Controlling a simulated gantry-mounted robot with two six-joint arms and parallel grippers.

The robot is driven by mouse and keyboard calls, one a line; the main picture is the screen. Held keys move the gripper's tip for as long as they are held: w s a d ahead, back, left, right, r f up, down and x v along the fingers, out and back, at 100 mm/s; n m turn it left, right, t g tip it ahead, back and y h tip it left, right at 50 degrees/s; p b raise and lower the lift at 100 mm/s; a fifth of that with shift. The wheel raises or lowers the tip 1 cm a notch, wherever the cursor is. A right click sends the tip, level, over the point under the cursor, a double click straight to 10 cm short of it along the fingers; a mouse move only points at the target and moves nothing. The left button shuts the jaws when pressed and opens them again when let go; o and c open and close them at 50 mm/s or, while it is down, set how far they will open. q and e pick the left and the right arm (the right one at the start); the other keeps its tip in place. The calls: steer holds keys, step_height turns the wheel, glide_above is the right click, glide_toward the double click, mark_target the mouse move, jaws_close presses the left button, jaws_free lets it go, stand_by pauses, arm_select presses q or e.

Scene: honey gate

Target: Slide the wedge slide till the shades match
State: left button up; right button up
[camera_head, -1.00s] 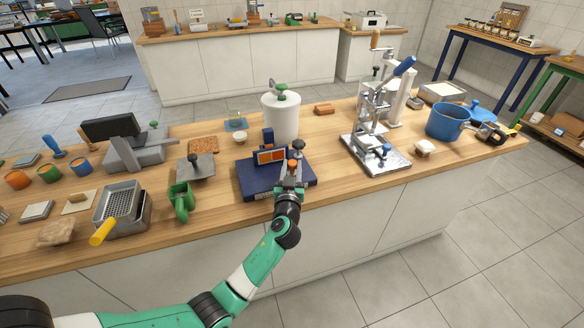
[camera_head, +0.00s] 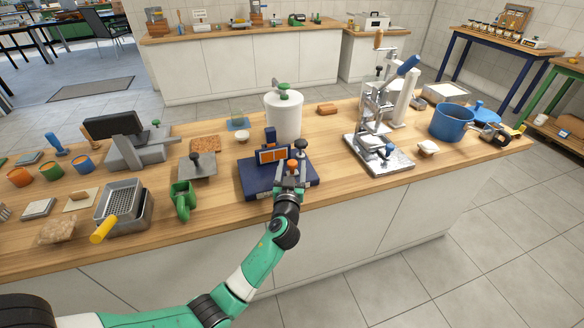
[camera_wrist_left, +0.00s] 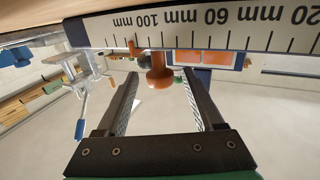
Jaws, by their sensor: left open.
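The navy instrument (camera_head: 250,185) sits on the wooden bench. Its upright window (camera_head: 273,156) has two orange panels, whose difference in shade I cannot judge at this size. In the left wrist view its white millimetre scale (camera_wrist_left: 220,28) appears upside down, with a small orange pointer (camera_wrist_left: 133,48) near the 100 mm mark. An orange knob (camera_wrist_left: 158,76) projects below the scale, and the window panels (camera_wrist_left: 203,57) show behind it. My left gripper (camera_head: 290,169) is at the instrument's front right. Its open fingers (camera_wrist_left: 160,80) stand on either side of the knob, with gaps visible. My right gripper is out of view.
A white canister (camera_head: 284,115) stands behind the instrument. A metal press (camera_head: 378,130) is to the right, with a blue pot (camera_head: 452,122) beyond. Some bench front is bare.

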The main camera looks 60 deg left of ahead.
arm_select(q)
steer(key=p+v, duration=0.2)
steer(key=v, duration=0.9)
steer(key=shift+s+d, duration=0.25)
steer(key=shift+d, duration=0.05)
